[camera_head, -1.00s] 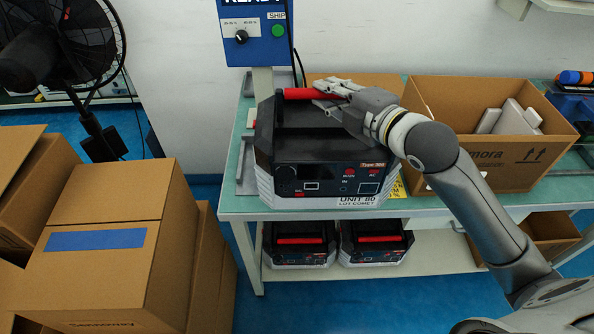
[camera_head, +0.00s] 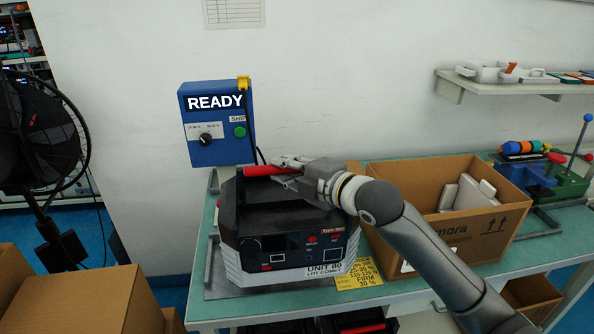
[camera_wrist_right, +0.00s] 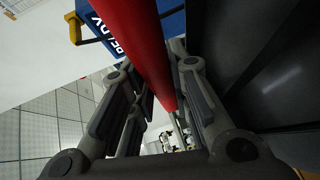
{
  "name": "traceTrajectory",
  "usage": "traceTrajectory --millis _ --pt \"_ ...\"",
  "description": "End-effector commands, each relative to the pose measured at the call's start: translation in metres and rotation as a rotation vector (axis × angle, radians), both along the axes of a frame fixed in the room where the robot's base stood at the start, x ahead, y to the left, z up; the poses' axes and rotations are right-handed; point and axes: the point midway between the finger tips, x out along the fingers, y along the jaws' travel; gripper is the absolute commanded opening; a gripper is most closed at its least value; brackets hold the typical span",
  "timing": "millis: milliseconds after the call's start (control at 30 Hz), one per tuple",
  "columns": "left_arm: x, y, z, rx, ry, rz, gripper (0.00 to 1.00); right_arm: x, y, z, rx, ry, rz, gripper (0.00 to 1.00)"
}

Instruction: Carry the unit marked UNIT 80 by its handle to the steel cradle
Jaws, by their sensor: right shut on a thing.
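UNIT 80 (camera_head: 292,252), a black and light-grey box with a front panel, stands upright at the left end of the bench. Its red handle (camera_head: 262,171) runs across the top. My right gripper (camera_head: 288,170) is shut on the handle, which passes between the fingers in the right wrist view (camera_wrist_right: 140,45). The steel cradle (camera_head: 218,285) is a grey metal frame showing at the left and front of the unit's base; the unit covers most of it. I cannot tell whether the base rests on it or hovers just above. My left gripper is not in view.
A blue READY box (camera_head: 215,140) stands behind the unit. A yellow label (camera_head: 360,275) lies at its front right. An open cardboard carton (camera_head: 465,225) stands to the right, and closed cartons (camera_head: 85,300) at lower left. A black fan (camera_head: 45,130) is at far left.

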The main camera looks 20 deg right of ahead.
Motion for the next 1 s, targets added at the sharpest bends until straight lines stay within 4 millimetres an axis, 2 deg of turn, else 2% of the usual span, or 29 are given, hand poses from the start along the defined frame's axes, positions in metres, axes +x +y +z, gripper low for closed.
traceTrajectory --millis 33,267,500,700,1000 --pt "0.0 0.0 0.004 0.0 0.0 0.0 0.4 0.007 0.003 0.011 0.01 -0.027 0.0 0.0" --pt "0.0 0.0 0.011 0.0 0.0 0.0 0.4 0.037 0.017 -0.003 0.009 -0.029 0.001 0.0" --pt "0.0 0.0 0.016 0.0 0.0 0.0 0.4 0.061 0.027 -0.036 0.008 -0.027 0.0 0.0" --pt "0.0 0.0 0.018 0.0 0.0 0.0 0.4 0.074 0.032 -0.052 0.008 -0.029 0.0 0.0" --pt "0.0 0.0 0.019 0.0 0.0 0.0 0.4 0.081 0.036 -0.062 0.008 -0.029 0.0 0.0"
